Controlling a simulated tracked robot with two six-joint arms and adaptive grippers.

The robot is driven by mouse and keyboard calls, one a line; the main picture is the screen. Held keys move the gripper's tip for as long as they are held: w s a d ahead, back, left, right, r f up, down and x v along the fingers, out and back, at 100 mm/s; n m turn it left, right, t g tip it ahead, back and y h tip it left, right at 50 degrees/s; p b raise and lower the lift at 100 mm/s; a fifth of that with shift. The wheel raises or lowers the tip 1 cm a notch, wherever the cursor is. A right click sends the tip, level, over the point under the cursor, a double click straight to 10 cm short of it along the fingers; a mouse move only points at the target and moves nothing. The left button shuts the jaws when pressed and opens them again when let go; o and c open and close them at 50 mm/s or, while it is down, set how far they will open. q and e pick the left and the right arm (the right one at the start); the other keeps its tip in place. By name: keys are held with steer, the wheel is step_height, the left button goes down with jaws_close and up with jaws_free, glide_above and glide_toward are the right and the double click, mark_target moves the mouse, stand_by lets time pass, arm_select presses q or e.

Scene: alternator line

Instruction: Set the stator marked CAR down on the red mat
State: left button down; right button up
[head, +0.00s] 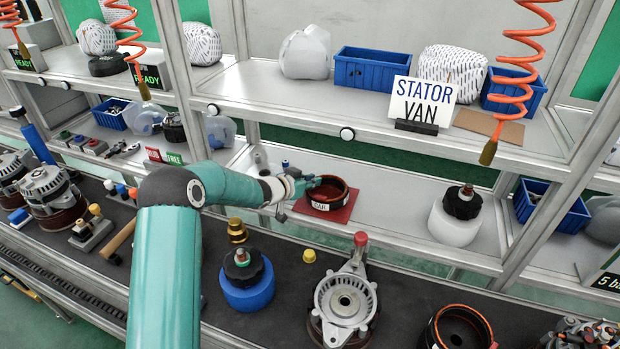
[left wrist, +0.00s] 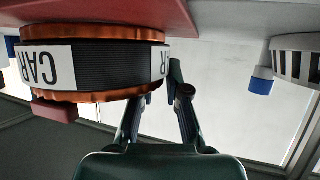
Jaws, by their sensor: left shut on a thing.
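The stator marked CAR (head: 322,204) is an orange-brown ring with a dark band and white CAR labels. It stands level over the red mat (head: 337,218) on the middle shelf and seems to touch it; I cannot rule out a thin gap. In the left wrist view the picture is upside down, with the stator (left wrist: 105,66) at left against the mat (left wrist: 100,12). My left gripper (head: 304,186) reaches in from the left and is shut on the stator's wall. Its fingers also show in the left wrist view (left wrist: 165,92). My right gripper is not in view.
A STATOR VAN sign (head: 421,103) stands on the upper shelf above. A white cylinder with a black top (head: 456,217) stands right of the mat. A blue cylindrical part (head: 247,284) and an alternator housing (head: 345,300) stand on the bench in front.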

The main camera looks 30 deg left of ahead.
arm_select(q)
steer(key=c, duration=1.5)
jaws_free()
steer(key=o, duration=0.3)
steer(key=shift+o, duration=0.2)
steer(key=b+v, duration=0.1)
steer(key=v, duration=1.1)
steer(key=shift+s, duration=0.1)
steer(key=shift+d+r, duration=0.1)
